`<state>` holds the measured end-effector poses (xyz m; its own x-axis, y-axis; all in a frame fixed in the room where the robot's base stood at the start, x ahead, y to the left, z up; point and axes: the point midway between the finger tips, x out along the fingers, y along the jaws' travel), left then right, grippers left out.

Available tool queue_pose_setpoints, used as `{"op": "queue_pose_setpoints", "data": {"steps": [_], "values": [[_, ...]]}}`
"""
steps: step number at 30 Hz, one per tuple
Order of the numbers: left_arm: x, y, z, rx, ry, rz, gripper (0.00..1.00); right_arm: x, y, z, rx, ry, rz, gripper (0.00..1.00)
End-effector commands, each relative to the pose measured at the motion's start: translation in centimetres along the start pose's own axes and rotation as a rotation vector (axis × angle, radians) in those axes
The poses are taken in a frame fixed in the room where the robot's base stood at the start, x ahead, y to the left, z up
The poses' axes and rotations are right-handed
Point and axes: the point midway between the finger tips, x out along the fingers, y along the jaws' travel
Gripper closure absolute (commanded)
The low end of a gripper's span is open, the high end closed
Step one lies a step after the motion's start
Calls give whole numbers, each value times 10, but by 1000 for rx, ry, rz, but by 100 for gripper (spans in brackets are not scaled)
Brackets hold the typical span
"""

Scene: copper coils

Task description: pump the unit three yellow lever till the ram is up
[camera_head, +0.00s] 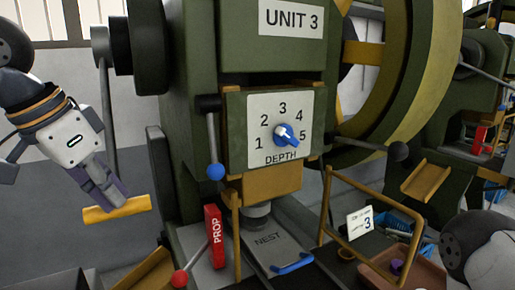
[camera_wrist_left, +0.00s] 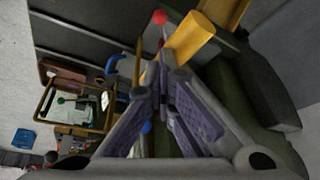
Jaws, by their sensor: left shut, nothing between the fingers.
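The yellow lever (camera_head: 117,209) is a short, thick bar at the lower left of the head view, left of the Unit 3 press (camera_head: 292,20). My left gripper (camera_head: 112,194) is shut and empty, its fingertips at the bar's upper side; whether they touch cannot be told. In the left wrist view the yellow bar (camera_wrist_left: 190,38) lies just beyond the closed fingertips (camera_wrist_left: 163,82). The ram (camera_head: 257,215) shows as a grey cylinder below a tan block, close above the plate marked NEST (camera_head: 268,239).
A red PROP block (camera_head: 215,237) stands left of the nest, near a red-knobbed lever (camera_head: 180,278). A blue-knobbed lever (camera_head: 215,171) hangs beside the DEPTH dial (camera_head: 287,135). A yellow frame guard (camera_head: 328,208) stands right of the nest.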

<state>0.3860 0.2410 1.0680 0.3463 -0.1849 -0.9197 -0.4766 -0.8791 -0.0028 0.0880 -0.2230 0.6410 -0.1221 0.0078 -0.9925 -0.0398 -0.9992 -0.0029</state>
Motion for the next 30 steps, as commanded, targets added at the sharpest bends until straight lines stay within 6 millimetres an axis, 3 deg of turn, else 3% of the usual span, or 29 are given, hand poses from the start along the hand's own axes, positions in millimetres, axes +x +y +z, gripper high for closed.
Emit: {"op": "queue_pose_setpoints", "data": {"steps": [8, 11, 20, 30], "values": [[26, -16, 3, -4, -11, 1, 100, 1, 0, 1, 0, -4, 0, 60], [22, -14, 2, -2, -8, 0, 100, 1, 0, 1, 0, -3, 0, 60], [1, 0, 1, -1, -8, 0, 100, 1, 0, 1, 0, -3, 0, 60], [-48, 26, -4, -1, -4, 0, 100, 1, 0, 1, 0, -5, 0, 60]]}}
